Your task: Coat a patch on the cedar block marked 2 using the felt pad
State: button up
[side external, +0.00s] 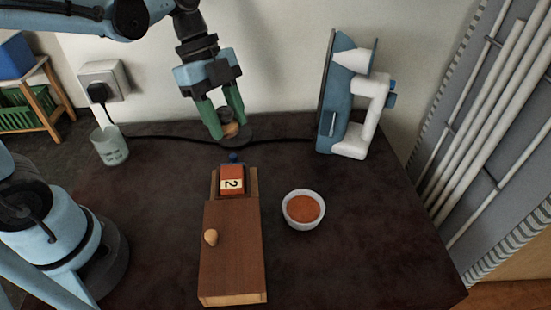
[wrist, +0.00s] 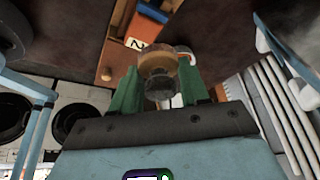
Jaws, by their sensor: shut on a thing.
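My gripper (side external: 229,122) has green fingers and is shut on the felt pad (side external: 243,138), a dark round disc with a wooden-looking handle. It holds the pad above the back of the table, behind the block. The pad also shows between the fingers in the wrist view (wrist: 158,62). The block marked 2 (side external: 232,172) is orange-red with a pale label. It sits in the uncovered far end of a long wooden box (side external: 232,270), and also shows in the wrist view (wrist: 147,27). The pad and block are apart. A white bowl (side external: 288,220) of orange-red material stands right of the box.
A brown lid with a round knob (side external: 210,237) covers the near part of the box. A blue and white appliance (side external: 345,100) stands at the back right. A clear cup (side external: 110,147) stands at the back left. A black cable crosses behind. The table's right front is clear.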

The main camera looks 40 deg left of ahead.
send_over(237, 164)
jog(key=a, duration=0.1)
jog(key=shift+a+f, duration=0.2)
jog(key=shift+f, duration=2.7)
jog(key=shift+s+d+f, duration=0.2)
jog(key=shift+f, duration=0.25)
jog(key=shift+s+d+f, duration=0.2)
jog(key=shift+f, duration=0.25)
jog(key=shift+c, duration=0.4)
jog(key=shift+s+d, duration=2.4)
jog(key=shift+w+a+f, duration=0.1)
jog(key=shift+w+a, duration=2.75)
jog(key=shift+s+r, duration=0.1)
jog(key=shift+r, duration=4.05)
jog(key=shift+d, duration=0.1)
